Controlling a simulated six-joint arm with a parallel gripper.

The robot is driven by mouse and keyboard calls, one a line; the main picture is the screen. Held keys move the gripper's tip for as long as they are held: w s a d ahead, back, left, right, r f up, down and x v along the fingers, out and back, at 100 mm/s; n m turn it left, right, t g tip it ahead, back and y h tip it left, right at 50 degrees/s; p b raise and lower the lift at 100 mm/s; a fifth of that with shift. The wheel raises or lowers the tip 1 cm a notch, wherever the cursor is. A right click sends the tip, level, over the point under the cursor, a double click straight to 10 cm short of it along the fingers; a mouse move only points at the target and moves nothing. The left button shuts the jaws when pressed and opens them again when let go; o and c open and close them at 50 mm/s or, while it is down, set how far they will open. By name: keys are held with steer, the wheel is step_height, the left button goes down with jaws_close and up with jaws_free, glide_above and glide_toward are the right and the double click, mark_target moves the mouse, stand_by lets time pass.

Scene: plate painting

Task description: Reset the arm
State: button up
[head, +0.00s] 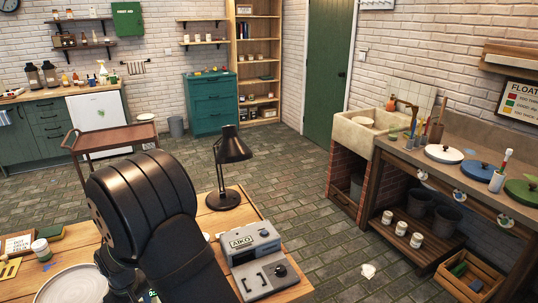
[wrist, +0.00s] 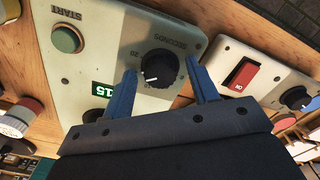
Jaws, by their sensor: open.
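My arm (head: 150,215) rises dark and bulky over the wooden table in the head view, and it hides my gripper there. In the wrist view my gripper (wrist: 163,72) is open, with one blue finger on each side of a black dial knob (wrist: 163,66). Gaps show between the fingers and the knob, and nothing is held. The knob sits on a pale control panel (wrist: 105,40) marked with seconds. The panel carries a green START button (wrist: 68,38) and a green label reading 15 (wrist: 118,89). My gripper body hides the panel's lower part.
A white box with a red rocker switch (wrist: 240,75) and a black knob (wrist: 296,98) stands right of the panel. In the head view, a black lamp (head: 230,150), a grey AIKO device (head: 262,262) and a white plate (head: 72,284) are on the table around my arm.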

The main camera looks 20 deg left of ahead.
steer(key=shift+n, duration=1.5)
steer(key=shift+o, duration=0.5)
steer(key=o, duration=0.9)
steer(key=w+d+r+n, duration=0.3)
steer(key=r, duration=0.8)
steer(key=w+d+r+n, duration=0.2)
steer(key=r, duration=0.8)
steer(key=w+d+r+n, duration=0.3)
steer(key=r, duration=0.8)
steer(key=f, duration=1)
steer(key=shift+s+a+f, duration=0.15)
steer(key=shift+s+a, duration=0.05)
steer(key=shift+a, duration=0.05)
